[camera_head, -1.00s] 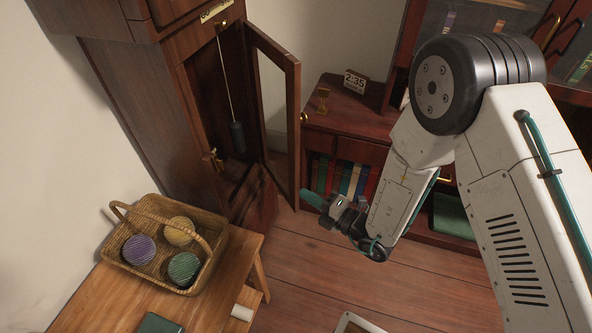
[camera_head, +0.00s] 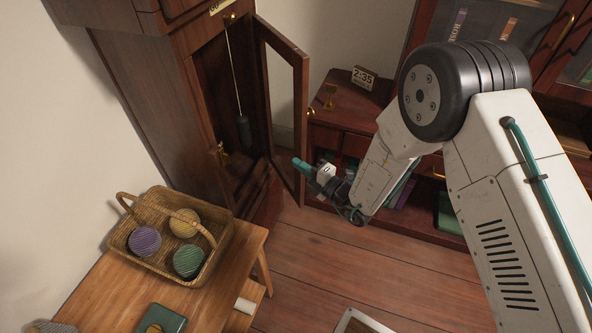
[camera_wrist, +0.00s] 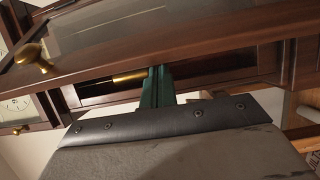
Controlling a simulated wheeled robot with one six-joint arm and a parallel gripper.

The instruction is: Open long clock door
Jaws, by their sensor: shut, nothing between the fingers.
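The long clock (camera_head: 135,85) is a tall dark wooden case at the upper left. Its long glazed door (camera_head: 301,95) stands open, swung out to the right, with a small brass knob (camera_head: 311,112) on its free edge. The pendulum rod and dark weight (camera_head: 243,131) show inside the case. My gripper (camera_head: 297,162) is shut and empty, its teal fingertips pointing left at the lower part of the door. I cannot tell whether they touch it. In the wrist view, the shut teal fingers (camera_wrist: 157,85) are close to dark wood framing, with a brass knob (camera_wrist: 35,57) to the left.
A low cabinet (camera_head: 350,106) with a small 2:35 clock (camera_head: 364,77) stands behind the door.

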